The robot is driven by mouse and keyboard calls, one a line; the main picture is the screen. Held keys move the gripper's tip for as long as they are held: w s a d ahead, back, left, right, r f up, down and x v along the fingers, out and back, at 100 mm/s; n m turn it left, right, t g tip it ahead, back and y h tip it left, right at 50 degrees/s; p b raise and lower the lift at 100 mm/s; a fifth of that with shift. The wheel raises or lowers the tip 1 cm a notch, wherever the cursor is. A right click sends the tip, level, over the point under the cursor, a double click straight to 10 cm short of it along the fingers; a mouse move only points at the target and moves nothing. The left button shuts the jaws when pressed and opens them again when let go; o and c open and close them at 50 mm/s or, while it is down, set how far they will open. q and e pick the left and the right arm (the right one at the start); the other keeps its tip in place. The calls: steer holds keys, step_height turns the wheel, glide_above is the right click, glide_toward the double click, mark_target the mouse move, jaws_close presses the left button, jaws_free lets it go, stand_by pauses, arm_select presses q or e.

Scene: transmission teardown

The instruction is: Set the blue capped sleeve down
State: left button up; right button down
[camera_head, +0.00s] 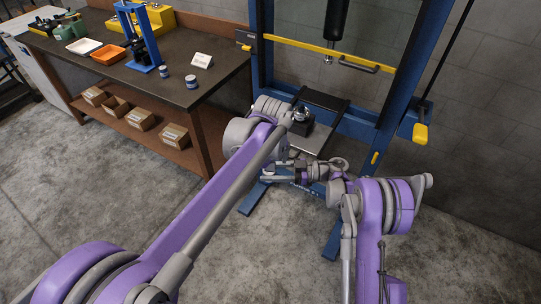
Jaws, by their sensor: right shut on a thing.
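My right gripper (285,168) is in front of the press, low and near its bed, pointing left. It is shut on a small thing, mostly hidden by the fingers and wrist. I cannot make out a blue cap or tell for certain that this is the blue capped sleeve. My left arm crosses the middle of the view up to the press, and I see no left gripper fingers. A shiny rounded metal part (301,114) sits on a dark block on the press bed, partly behind my left arm.
The blue press frame (390,95) has a yellow bar (315,46). The dark workbench (215,88) holds two small blue-and-white cans (163,71) (191,81), a blue stand (144,45), an orange tray (108,54) and a white tray (84,45). Floor is clear at left.

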arm_select(q)
steer(key=x, duration=1.1)
jaws_close()
arm_select(e)
steer(key=shift+c, duration=0.9)
jaws_free()
